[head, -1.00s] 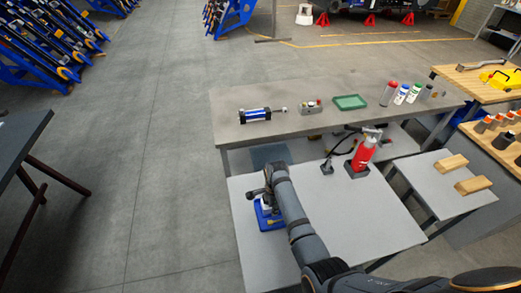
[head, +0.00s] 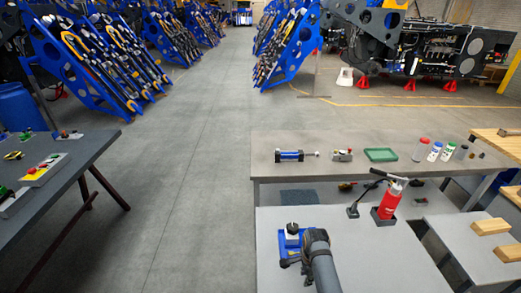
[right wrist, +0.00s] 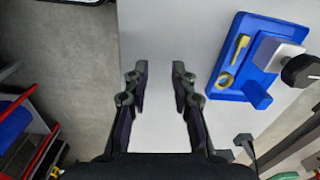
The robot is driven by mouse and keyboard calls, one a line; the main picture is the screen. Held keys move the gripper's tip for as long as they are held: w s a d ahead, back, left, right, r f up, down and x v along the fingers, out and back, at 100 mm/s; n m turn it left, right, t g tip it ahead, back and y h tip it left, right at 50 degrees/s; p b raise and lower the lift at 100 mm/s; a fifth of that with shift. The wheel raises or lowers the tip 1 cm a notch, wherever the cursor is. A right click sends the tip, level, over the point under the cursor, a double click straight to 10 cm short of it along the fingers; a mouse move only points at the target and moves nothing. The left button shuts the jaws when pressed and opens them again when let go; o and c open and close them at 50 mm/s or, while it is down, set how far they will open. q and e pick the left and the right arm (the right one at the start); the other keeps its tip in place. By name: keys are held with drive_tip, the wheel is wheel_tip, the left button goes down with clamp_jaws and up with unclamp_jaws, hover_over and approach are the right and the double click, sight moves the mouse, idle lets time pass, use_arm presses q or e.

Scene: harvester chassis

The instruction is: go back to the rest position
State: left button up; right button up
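My right arm reaches over the light grey front table (head: 375,250) from the bottom of the head view. In that view its gripper (head: 288,264) is beside the front of a blue tray (head: 283,246), largely hidden by the wrist. In the right wrist view the right gripper (right wrist: 159,80) is open, its two dark fingers apart with only bare tabletop between them. The blue tray (right wrist: 226,88) lies to the right there, apart from the fingers. It holds yellow pieces (right wrist: 230,65) and a pale block with a black knob (right wrist: 300,71). My left gripper is not in view.
A red extinguisher-like bottle (head: 390,200) stands on the front table. Behind, a grey bench (head: 340,150) carries a blue cylinder (head: 290,155), a green tray (head: 381,154) and several bottles. A dark table (head: 75,175) stands left. The floor between is clear.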

drive_tip(key=s+d+r+n+t, duration=0.2)
drive_tip(key=s+d+r+n, duration=0.2)
drive_tip(key=s+r+n, duration=0.4)
drive_tip(key=s+d+r+n+t, duration=0.1)
drive_tip(key=s+d+r+n, duration=0.35)
drive_tip(key=s+n, duration=0.55)
wheel_tip(320, 180, down, 35)
drive_tip(key=s+d+m+g+b, duration=0.1)
drive_tip(key=s+d+b, duration=0.15)
drive_tip(key=b, duration=0.55)
use_arm(q)
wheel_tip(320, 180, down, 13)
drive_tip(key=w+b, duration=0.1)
drive_tip(key=b, duration=0.4)
use_arm(e)
drive_tip(key=s+d+f+g, duration=0.1)
drive_tip(key=s+f, duration=1.6)
drive_tip(key=f, duration=0.3)
drive_tip(key=shift+s+f+h, duration=0.2)
drive_tip(key=shift+s+h, duration=0.05)
drive_tip(key=shift+h, duration=0.05)
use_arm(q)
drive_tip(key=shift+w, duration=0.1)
